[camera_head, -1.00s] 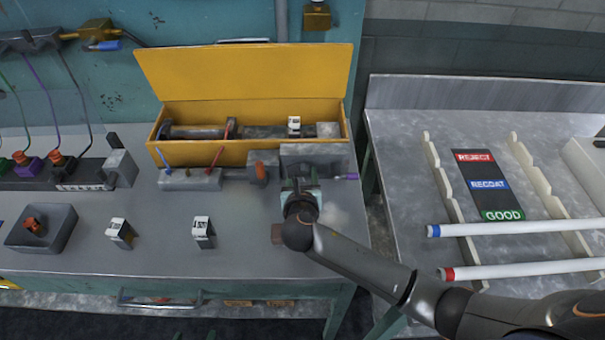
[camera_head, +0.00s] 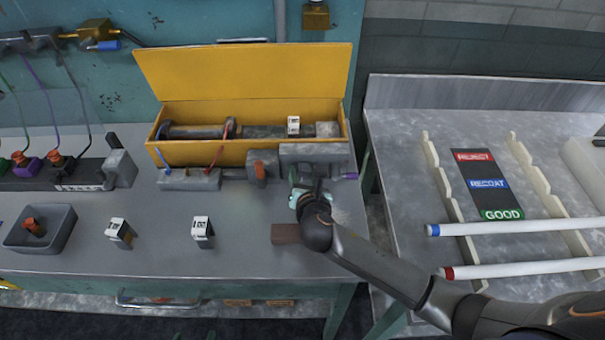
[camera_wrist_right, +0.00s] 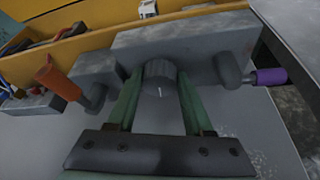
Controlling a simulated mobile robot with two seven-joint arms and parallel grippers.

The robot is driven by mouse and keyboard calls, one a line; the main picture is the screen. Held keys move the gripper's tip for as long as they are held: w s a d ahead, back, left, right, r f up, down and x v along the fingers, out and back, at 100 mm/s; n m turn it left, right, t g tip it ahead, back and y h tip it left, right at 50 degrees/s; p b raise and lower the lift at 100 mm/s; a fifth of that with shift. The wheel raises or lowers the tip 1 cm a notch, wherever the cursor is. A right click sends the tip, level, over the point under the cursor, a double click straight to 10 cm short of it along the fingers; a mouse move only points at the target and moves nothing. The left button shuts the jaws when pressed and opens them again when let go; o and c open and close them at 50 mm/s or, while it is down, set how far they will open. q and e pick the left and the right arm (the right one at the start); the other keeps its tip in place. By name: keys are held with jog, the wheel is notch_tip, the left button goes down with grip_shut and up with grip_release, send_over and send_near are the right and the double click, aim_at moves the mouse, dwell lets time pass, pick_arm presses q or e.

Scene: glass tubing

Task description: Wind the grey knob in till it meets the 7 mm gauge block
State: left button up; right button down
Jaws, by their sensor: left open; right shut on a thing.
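The grey knob (camera_wrist_right: 160,76) sticks out of the front of a grey block fixture (camera_wrist_right: 190,42), which also shows in the head view (camera_head: 313,152). My right gripper (camera_wrist_right: 158,88) is shut on the knob, with a green finger on each side; in the head view my right gripper (camera_head: 305,195) partly hides it. Small gauge blocks with white labelled faces stand on the bench, one at left (camera_head: 119,233) and one nearer the middle (camera_head: 203,232). Another white-faced block (camera_head: 293,126) is in the yellow box. Their numbers are too small to read surely. My left gripper (camera_head: 194,336) barely shows its open tips at the bottom edge.
An orange lever (camera_wrist_right: 58,78) is left of the knob and a purple-ended handle (camera_wrist_right: 270,76) right of it. A brown block (camera_head: 286,234) lies in front. The open yellow box (camera_head: 245,152) stands behind. A grey tray (camera_head: 60,235) is far left.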

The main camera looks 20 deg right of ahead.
jog(key=shift+d+f+m+t+y, duration=0.15)
jog(key=shift+m+t+y, duration=0.35)
jog(key=shift+m, duration=0.4)
jog(key=shift+d+m+t+y+b, duration=0.1)
jog(key=shift+m+t+y+b, duration=0.2)
jog(key=shift+m+y+b, duration=0.65)
jog(key=shift+m+h, duration=0.25)
jog(key=shift+m, duration=0.2)
jog(key=shift+c, duration=1.5)
grip_release()
jog(key=v, duration=1.2)
jog(key=shift+s+b, duration=0.3)
jog(key=shift+b, duration=0.05)
